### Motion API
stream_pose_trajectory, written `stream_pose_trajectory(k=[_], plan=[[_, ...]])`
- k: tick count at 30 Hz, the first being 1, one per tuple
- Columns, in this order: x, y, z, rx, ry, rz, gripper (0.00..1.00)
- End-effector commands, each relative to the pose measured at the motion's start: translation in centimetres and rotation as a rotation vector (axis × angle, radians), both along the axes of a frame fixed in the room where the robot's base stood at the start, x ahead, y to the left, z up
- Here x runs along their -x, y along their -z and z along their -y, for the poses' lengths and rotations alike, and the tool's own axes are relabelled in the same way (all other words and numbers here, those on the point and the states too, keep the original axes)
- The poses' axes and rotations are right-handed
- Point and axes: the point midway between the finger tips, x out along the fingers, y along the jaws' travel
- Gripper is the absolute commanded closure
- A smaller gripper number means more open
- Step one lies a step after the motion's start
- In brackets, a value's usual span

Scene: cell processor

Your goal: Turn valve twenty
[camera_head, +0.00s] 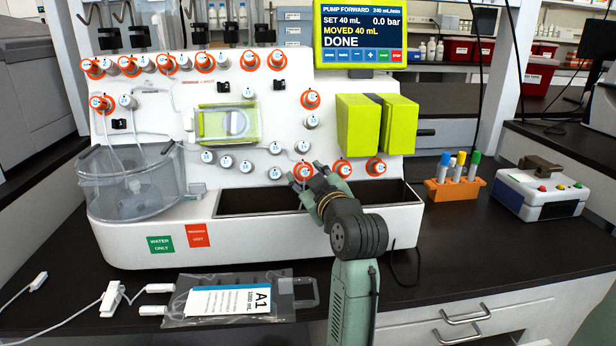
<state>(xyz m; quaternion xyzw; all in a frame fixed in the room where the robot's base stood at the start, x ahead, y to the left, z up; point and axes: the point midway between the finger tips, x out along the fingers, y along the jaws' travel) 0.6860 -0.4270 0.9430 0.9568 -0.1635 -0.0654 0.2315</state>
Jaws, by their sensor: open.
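The white cell processor (165,240) stands on the black bench, its front panel covered with small round numbered valves. Some valves sit in orange rings and some are plain grey. My gripper (305,174) is at the lower middle of the panel, its fingers open around or just in front of an orange-ringed valve (303,168). Contact cannot be told. To its right are two more orange-ringed valves (343,168) (375,166). To its left is a plain grey valve (275,173). The numbers are too small to read surely, so I cannot tell which is valve twenty.
A dark trough (255,201) lies below the valves, partly behind my arm. A clear bowl (130,180) is at left. A bag labelled A1 (228,302) lies in front. A tube rack (455,190) stands right. The screen (360,35) reads DONE.

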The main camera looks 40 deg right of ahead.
Motion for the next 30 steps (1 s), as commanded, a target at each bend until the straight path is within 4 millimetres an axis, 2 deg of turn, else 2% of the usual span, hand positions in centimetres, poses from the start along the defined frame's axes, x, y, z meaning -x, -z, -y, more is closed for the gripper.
stream_pose_trajectory(k=[5, 12, 18, 23, 30], plan=[[2.1, -0.2, -0.7, 0.001, 0.002, 0.002, 0.58], [7.0, -0.4, -2.4, 0.0, 0.003, 0.003, 0.58], [10.0, -0.5, -3.6, 0.0, 0.002, 0.001, 0.58], [11.0, -0.5, -4.0, 0.0, 0.001, 0.0, 0.58], [11.2, -0.6, -4.1, 0.0, 0.0, -0.001, 0.58]])
